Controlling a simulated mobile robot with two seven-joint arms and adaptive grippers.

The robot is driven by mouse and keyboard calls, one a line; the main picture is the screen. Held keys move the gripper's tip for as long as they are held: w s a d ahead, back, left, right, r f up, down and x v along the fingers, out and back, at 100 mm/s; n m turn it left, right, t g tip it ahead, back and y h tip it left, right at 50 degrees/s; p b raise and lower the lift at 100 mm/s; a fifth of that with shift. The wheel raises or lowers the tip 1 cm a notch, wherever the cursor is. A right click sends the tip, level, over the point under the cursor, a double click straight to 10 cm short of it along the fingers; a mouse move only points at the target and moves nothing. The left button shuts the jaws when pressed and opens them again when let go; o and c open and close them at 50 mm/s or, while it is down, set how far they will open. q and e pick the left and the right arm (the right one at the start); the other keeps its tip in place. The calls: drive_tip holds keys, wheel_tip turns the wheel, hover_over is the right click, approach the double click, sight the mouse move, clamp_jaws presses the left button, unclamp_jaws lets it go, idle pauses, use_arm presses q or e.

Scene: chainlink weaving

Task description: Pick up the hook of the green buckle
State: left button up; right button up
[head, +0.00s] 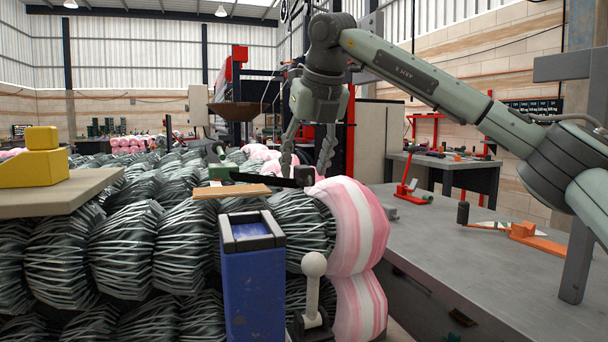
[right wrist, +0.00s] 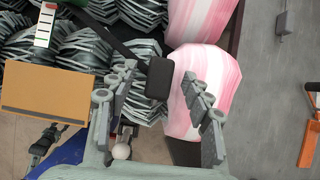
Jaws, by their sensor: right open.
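The green buckle (head: 223,171) lies on top of the grey and black woven bundles, left of my right gripper. A dark strap or bar (head: 262,179) runs right from it to a black block-like end (head: 304,176), perhaps the hook. My right gripper (head: 306,160) is open, pointing down, its fingers around or just above this black end. My left gripper is not in view.
A wooden board (head: 231,191) lies just in front of the strap. A blue box-shaped post (head: 253,275) and a white ball-topped lever (head: 314,265) stand in front. Pink and white rolls (head: 352,225) bulge at the right. A grey bench (head: 450,250) holds orange tools.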

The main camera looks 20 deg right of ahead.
drive_tip(key=shift+w+f, duration=0.35)
drive_tip(key=shift+f, duration=0.25)
clamp_jaws()
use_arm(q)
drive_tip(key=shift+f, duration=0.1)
use_arm(e)
drive_tip(key=shift+r, duration=0.15)
